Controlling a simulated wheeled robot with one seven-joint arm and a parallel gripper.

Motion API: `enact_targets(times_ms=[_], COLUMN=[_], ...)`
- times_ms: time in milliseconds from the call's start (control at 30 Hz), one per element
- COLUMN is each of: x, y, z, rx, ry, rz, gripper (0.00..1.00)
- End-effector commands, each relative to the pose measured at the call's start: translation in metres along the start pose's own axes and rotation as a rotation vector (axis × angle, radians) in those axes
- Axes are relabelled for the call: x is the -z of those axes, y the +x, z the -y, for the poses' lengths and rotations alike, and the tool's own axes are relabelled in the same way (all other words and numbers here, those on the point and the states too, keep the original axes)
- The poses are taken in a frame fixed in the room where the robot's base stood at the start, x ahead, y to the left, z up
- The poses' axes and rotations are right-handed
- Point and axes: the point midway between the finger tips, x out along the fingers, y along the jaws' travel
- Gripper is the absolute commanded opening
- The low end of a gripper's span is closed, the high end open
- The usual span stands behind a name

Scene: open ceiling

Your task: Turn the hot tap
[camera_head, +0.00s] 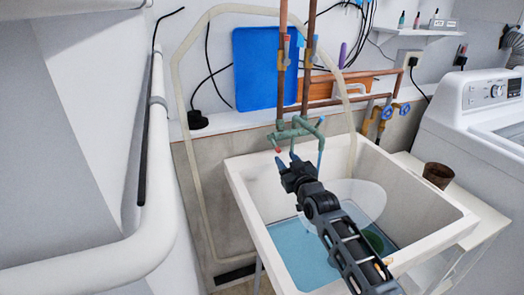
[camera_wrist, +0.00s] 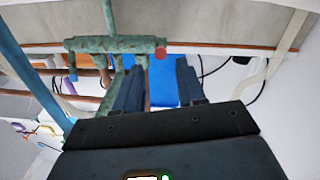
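The tap (camera_head: 293,131) is a green, weathered metal fixture over the back of the sink (camera_head: 240,190). Its red-marked end (camera_head: 278,150) is on the left in the head view. In the wrist view the tap body (camera_wrist: 110,45) runs across the top, with the red end (camera_wrist: 160,53) at its right. My gripper (camera_head: 288,160) is just below and in front of the red-marked end, fingers pointing up at it. In the wrist view my gripper (camera_wrist: 160,66) is open, and the red end shows between and just beyond the fingertips. I cannot tell whether they touch.
Copper pipes (camera_head: 307,70) rise behind the tap, in front of a blue board (camera_head: 262,70). A pale hose (camera_head: 183,110) loops around. Blue valves (camera_head: 388,110) are right of it. A brown cup (camera_head: 437,175) and a washing machine (camera_head: 475,115) stand at right.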

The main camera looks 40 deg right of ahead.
Motion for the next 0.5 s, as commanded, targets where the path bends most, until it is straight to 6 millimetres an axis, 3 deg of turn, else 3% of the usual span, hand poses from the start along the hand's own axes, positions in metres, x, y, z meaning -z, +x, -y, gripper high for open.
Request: enact_targets(times_ms=[267, 500], x=[-0.002, -0.003], y=[0.014, 0.042], z=[-0.003, -0.002], rx=[0.001, 0.002], ry=[-0.007, -0.008], rz=[0.002, 0.0], gripper=[0.4, 0.4])
